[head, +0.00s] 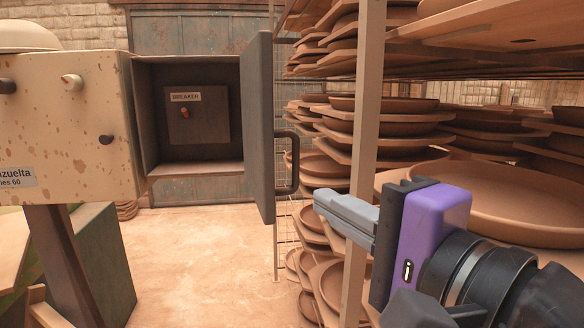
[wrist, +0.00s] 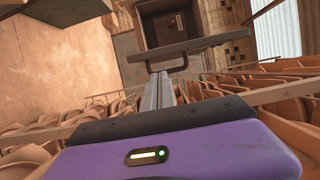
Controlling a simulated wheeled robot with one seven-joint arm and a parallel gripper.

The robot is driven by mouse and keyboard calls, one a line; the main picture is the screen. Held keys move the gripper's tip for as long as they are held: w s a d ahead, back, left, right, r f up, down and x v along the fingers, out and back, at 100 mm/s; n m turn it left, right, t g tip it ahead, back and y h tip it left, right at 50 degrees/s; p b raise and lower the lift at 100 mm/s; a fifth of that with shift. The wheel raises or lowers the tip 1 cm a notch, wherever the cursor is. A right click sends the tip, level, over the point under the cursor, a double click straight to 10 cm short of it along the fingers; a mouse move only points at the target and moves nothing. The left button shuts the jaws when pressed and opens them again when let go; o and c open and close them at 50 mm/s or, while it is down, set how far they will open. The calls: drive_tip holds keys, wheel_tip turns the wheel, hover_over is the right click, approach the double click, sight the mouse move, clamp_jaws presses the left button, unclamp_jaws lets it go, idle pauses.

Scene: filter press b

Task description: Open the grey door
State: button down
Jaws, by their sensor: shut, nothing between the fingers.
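The grey door (head: 260,128) of the cabinet stands swung wide open in the head view, seen nearly edge-on. Its dark bar handle (head: 294,162) is on the side facing the shelves. The open cabinet (head: 190,115) shows a panel labelled BREAKER (head: 197,113) with a small red switch. My gripper (head: 318,200) is shut and empty, to the right of the handle and a little below it. In the wrist view the door (wrist: 188,47) lies across the picture beyond the shut fingers (wrist: 158,80). Whether the fingertips touch the handle there cannot be told.
A speckled cream machine (head: 70,125) adjoins the cabinet on the left. The floor (head: 200,260) below the cabinet is clear.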

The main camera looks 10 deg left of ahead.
sight(294, 184)
drive_tip(key=p+x, duration=0.3)
drive_tip(key=x, duration=0.5)
drive_tip(key=shift+w+a+p, duration=0.2)
drive_tip(key=shift+w+p, duration=0.1)
drive_tip(key=shift+p, duration=0.05)
